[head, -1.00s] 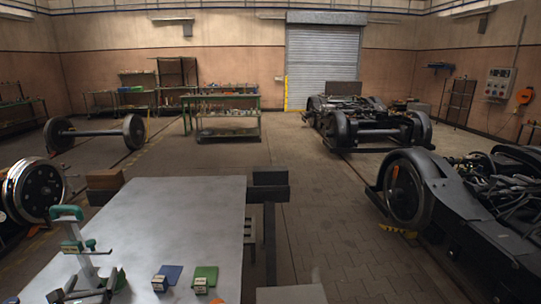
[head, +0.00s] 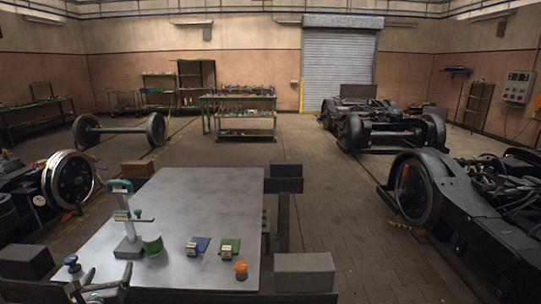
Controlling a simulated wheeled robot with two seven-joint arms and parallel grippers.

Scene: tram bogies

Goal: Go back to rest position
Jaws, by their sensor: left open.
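My left gripper (head: 106,278) is at the lower left of the head view, at the near left edge of the grey metal table (head: 205,205). It is open and nothing shows between its fingers. A grey stand with a green handle (head: 125,220) is upright on the table's left side, beyond the gripper. A green cup-like piece (head: 152,245) is beside the stand's base. A blue pad (head: 202,243) and a green pad (head: 231,245) lie near the front edge, each with a small block at its near side. My right gripper does not show.
An orange-topped knob (head: 241,270) is at the table's front right. A grey box (head: 305,272) is right of it. Wheelsets (head: 120,131) and bogies (head: 385,125) stand around. The floor (head: 330,200) between the table and the right bogie is clear.

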